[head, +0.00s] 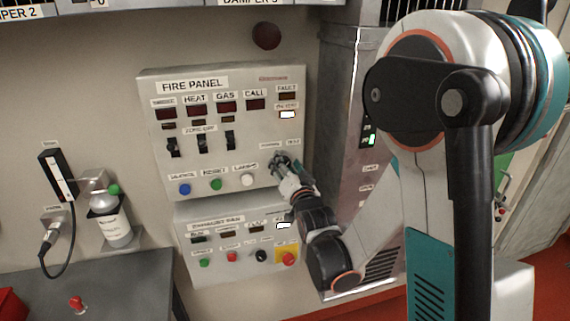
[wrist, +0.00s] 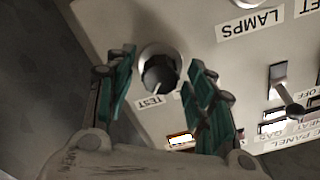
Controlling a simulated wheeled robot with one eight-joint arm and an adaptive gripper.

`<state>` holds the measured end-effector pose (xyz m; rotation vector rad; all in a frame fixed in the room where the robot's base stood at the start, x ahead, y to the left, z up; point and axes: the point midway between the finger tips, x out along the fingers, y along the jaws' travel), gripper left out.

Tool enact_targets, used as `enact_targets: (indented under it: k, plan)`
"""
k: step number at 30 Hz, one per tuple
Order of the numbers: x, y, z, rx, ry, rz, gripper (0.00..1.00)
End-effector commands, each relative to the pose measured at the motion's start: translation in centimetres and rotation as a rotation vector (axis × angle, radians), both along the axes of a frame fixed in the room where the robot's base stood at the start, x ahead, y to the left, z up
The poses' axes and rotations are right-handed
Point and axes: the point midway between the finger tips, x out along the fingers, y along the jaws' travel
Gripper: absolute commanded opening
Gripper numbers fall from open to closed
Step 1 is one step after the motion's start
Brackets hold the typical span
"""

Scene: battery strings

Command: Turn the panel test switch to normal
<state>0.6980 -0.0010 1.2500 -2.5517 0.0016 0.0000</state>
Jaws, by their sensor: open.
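The panel test switch (wrist: 158,72) is a round, dark knob in a pale metal collar, beside a TEST label (wrist: 152,101) in the upside-down wrist view. It sits at the lower right of the fire panel (head: 223,160); in the head view my gripper hides it. My gripper (wrist: 160,66) is open, with one teal finger on each side of the knob in the picture. I see no clear contact, and cannot tell how deep the fingers reach. In the head view my gripper (head: 284,163) is at the panel's lower right.
Toggle switches (head: 202,144) and blue, green and white buttons (head: 248,180) are on the panel to the left. Below is a second panel (head: 240,270) with a red button (head: 288,259) on yellow. A grey cabinet (head: 345,130) stands close on the right.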

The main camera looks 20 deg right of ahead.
Motion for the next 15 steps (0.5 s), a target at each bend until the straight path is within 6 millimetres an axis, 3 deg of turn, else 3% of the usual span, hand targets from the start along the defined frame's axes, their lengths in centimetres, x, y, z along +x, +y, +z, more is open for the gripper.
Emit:
enact_targets:
  k: [4, 13, 14, 15]
  plan:
    - [1.06, 0.0, 0.01, 0.0, 0.0, 0.0, 0.49]
    - [1.29, 0.0, 0.02, -0.001, 0.0, 0.0, 0.49]
    - [1.29, 0.0, 0.02, -0.001, 0.0, 0.0, 0.47]
    - [1.28, 0.0, 0.02, -0.001, 0.0, 0.0, 0.38]
